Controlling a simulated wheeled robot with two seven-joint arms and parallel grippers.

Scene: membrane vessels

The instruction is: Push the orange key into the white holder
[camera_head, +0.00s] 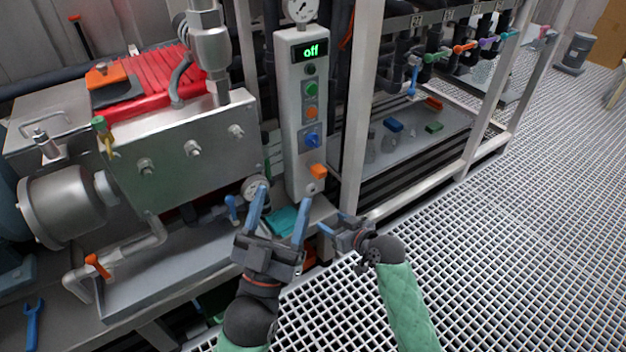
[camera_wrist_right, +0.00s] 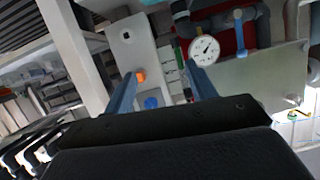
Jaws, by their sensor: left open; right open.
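The orange key (camera_head: 318,171) sits low on the front of the upright white control box, which appears to be the white holder (camera_head: 296,155). How deep the key sits cannot be told. In the right wrist view the orange key (camera_wrist_right: 140,76) shows near one blue fingertip, beside a blue knob (camera_wrist_right: 151,102). My left gripper (camera_head: 284,196) is open and empty, with its fingers pointing up towards the base of the box, below and left of the key. My right gripper (camera_head: 332,222) is open and empty, below the key and apart from it.
A steel machine with a red finned top (camera_head: 145,78) stands left of the box. A pale frame post (camera_head: 360,115) rises just right of it. A teal block (camera_head: 283,220) lies behind my left fingers. A grated floor (camera_head: 520,220) is clear at right.

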